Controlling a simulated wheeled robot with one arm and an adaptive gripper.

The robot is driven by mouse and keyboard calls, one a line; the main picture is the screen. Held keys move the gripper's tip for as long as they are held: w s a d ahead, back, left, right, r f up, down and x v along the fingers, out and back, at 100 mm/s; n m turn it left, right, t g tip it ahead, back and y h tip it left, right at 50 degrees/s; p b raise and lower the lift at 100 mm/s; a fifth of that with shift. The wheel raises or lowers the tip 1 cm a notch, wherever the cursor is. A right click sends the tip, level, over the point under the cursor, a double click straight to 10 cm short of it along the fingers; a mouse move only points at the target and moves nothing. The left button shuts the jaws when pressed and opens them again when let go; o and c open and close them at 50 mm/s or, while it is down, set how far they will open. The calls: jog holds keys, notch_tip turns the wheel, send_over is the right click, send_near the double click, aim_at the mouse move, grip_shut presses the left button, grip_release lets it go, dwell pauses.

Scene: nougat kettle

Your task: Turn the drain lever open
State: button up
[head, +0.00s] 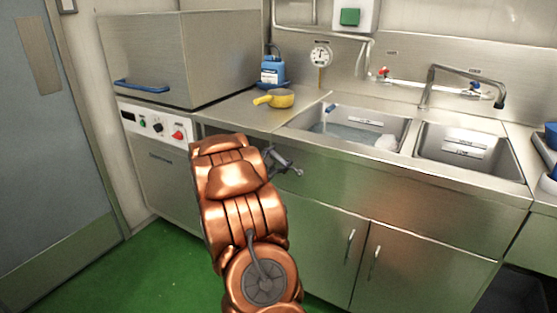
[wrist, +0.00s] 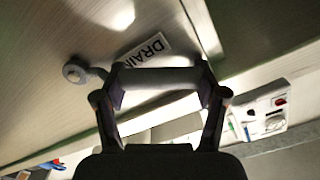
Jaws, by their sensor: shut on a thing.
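The drain lever is on the steel front below the left sink basin. In the wrist view its round metal end (wrist: 75,72) shows at left, and a short rod runs from it to my gripper (wrist: 158,80). My gripper is shut on the lever, with a grey bar spanning between the two fingers. A white label reading "DRAI" (wrist: 146,50), its end hidden, lies just behind the fingers. In the head view my copper-coloured arm hides most of the gripper; the lever's metal end (head: 298,172) shows just to its right.
The left basin (head: 350,122) holds water; the right basin (head: 470,150) has white-labelled items. A steel box machine (head: 185,60) is at left. Green floor (head: 130,265) is clear at lower left.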

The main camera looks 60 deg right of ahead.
jog(key=o, duration=1.7)
jog(key=shift+s+a, duration=0.15)
jog(key=shift+a, duration=2.85)
jog(key=shift+s+a, duration=0.1)
jog(key=shift+a, duration=2.9)
jog(key=shift+c, duration=0.3)
